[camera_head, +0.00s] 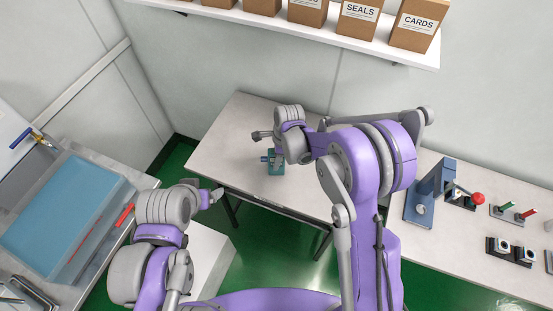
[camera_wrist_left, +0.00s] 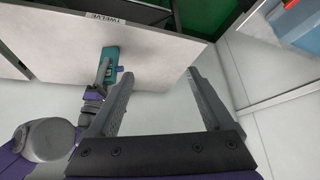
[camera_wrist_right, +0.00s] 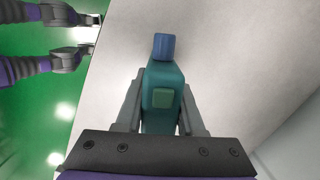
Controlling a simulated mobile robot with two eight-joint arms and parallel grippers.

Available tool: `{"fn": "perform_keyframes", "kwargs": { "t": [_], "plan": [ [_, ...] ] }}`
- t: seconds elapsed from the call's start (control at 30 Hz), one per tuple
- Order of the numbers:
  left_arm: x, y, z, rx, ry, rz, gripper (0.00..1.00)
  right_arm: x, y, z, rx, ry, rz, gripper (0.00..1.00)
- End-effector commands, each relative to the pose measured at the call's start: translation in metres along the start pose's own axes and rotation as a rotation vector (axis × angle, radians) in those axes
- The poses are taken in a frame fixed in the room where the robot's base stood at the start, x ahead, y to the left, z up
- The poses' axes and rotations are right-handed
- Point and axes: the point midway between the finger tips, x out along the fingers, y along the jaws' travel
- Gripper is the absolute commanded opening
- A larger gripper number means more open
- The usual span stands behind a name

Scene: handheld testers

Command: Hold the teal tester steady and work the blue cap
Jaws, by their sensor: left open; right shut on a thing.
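The teal tester (camera_wrist_right: 165,90) is between the fingers of my right gripper (camera_wrist_right: 163,110), which is shut on its sides. Its blue cap (camera_wrist_right: 164,46) sticks out at the end away from the gripper's palm, and a lighter green square button shows on its face. In the head view the tester (camera_head: 277,168) is at the table's front part, under my right gripper. The tester also shows small in the left wrist view (camera_wrist_left: 111,62), with the blue cap (camera_wrist_left: 120,69) facing right. My left gripper (camera_head: 217,193) is open and empty, low and left of the tester, apart from it.
The pale table (camera_head: 225,150) is otherwise clear around the tester. A blue press-like stand (camera_head: 425,195) and several small fixtures are on the right bench. Labelled boxes (camera_head: 412,25) line the wall shelf.

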Motion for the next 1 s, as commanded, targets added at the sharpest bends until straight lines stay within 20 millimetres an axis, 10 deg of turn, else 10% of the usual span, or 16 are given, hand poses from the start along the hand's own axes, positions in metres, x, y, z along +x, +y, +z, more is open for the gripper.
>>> {"fn": "perform_keyframes", "kwargs": {
  "t": [0.3, 0.47, 1.0],
  "plan": [
    [0.000, 0.000, 0.000, 0.000, 0.000, 0.000, 0.83, 0.000, 0.000, 0.000, 0.000, 0.000, 0.000, 0.00],
    [0.000, 0.001, -0.005, -0.029, -0.013, 0.005, 0.59, 0.000, 0.000, 0.000, 0.000, 0.000, 0.000, 0.00],
    [0.026, 0.032, -0.101, -0.709, -0.357, 0.032, 0.59, 0.000, 0.000, 0.000, 0.000, 0.000, 0.000, 0.00]
  ]
}}
